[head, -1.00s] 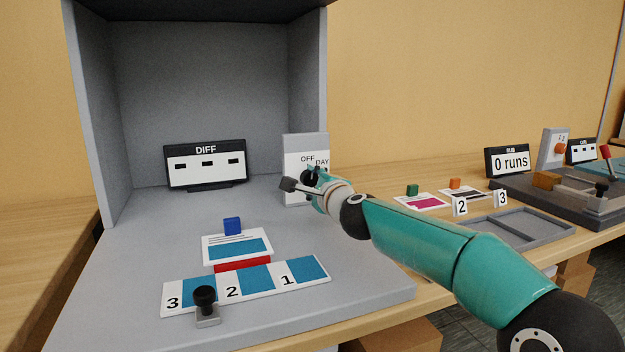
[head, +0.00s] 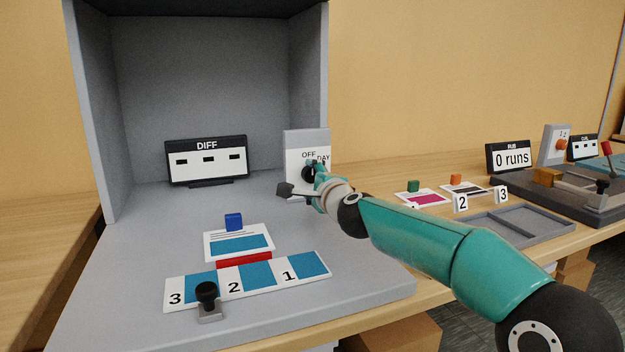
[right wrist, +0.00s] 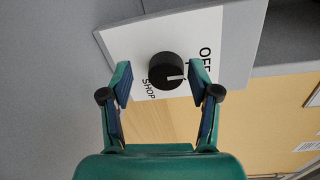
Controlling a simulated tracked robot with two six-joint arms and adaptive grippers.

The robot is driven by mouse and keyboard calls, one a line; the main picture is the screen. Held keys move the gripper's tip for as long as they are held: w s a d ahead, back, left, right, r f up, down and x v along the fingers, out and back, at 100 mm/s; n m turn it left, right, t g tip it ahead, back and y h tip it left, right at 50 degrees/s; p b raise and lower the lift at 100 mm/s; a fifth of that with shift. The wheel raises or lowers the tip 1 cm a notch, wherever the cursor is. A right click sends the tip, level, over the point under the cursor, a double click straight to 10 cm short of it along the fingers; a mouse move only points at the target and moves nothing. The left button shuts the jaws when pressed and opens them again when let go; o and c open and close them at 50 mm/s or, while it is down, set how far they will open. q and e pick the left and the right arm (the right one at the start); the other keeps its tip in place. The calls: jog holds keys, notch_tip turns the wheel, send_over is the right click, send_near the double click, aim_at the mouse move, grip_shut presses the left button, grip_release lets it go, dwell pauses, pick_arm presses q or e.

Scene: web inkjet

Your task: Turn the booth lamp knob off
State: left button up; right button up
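The booth lamp knob is a round black knob (right wrist: 166,70) on a white plate (right wrist: 233,45) of a grey box (head: 306,137). The plate reads OFF, DAY and SHOP; DAY is mostly hidden in the right wrist view. The knob's white mark points toward the spot between OFF and SHOP. My right gripper (right wrist: 161,78) is open, with one fingertip on each side of the knob and a gap visible on at least the left side. In the head view my right gripper (head: 308,184) is at the box front and partly covers the knob. My left gripper is not in view.
The box stands at the right of a grey booth (head: 200,60). A DIFF display (head: 206,161), a blue cube (head: 233,222), a numbered strip (head: 250,283) and a black-handled stamp (head: 207,298) are on its floor. A grey tray (head: 513,228) lies to the right.

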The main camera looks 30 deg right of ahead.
jog(key=shift+d+r, duration=0.15)
jog(key=shift+s, duration=0.15)
jog(key=shift+s, duration=0.25)
jog(key=v, duration=1)
jog(key=shift+s+a, duration=0.3)
jog(key=shift+s, duration=0.3)
